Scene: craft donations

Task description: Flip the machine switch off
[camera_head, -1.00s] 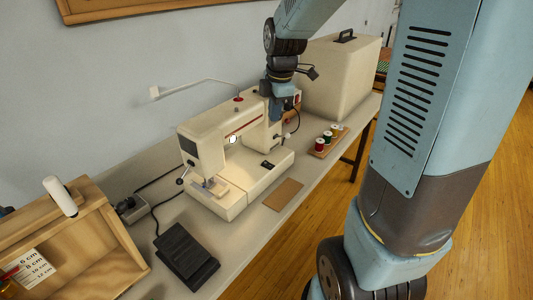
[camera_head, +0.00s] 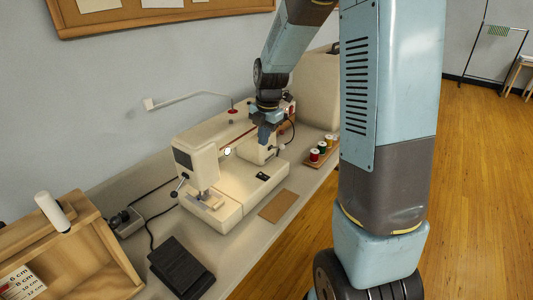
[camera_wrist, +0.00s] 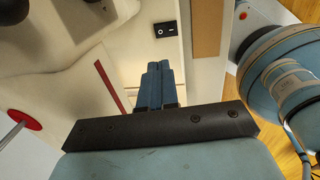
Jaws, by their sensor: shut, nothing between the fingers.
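A cream sewing machine (camera_head: 205,142) stands on the table, with a bright light showing under its arm. Its black rocker switch (camera_head: 262,175) is on the light base plate, in front of the column. The switch also shows in the wrist view (camera_wrist: 165,29), near the top, with white marks on it. My gripper (camera_head: 264,143) is beside the machine's column, above and behind the switch. In the wrist view its two blue fingers (camera_wrist: 158,68) are together and empty, pointing toward the switch with a gap between.
A brown card (camera_head: 277,206) lies in front of the machine. Thread spools (camera_head: 322,147) stand on a small wooden rack to the right. A black foot pedal (camera_head: 180,266), a wooden box (camera_head: 97,232) and a large cream case (camera_head: 317,88) are also on the table.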

